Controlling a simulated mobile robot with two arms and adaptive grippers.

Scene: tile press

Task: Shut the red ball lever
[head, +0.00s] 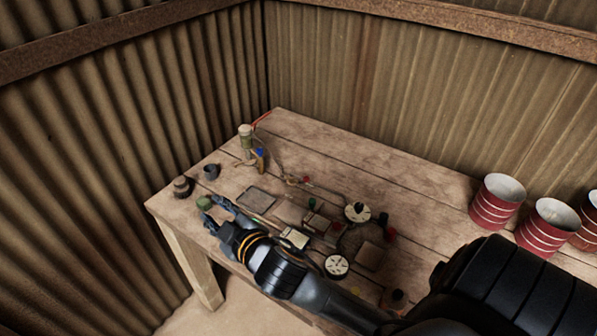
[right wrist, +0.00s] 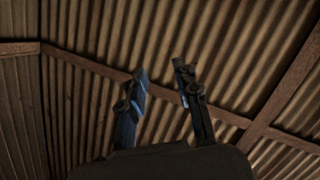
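Several small red parts show among the fittings on the wooden bench (head: 420,180) in the head view. One is a small red knob (head: 306,179) near a thin metal rod; another is a red piece (head: 389,233) at the right of the cluster. I cannot tell for sure which is the red ball lever or how it stands. My left gripper is not in view.
White round dials (head: 337,266), flat plates (head: 257,199) and small boxes crowd the bench's left half. A green-topped post (head: 245,135) stands at the back left, near an orange-red bar (head: 262,118). Red striped cans (head: 497,202) stand at right.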

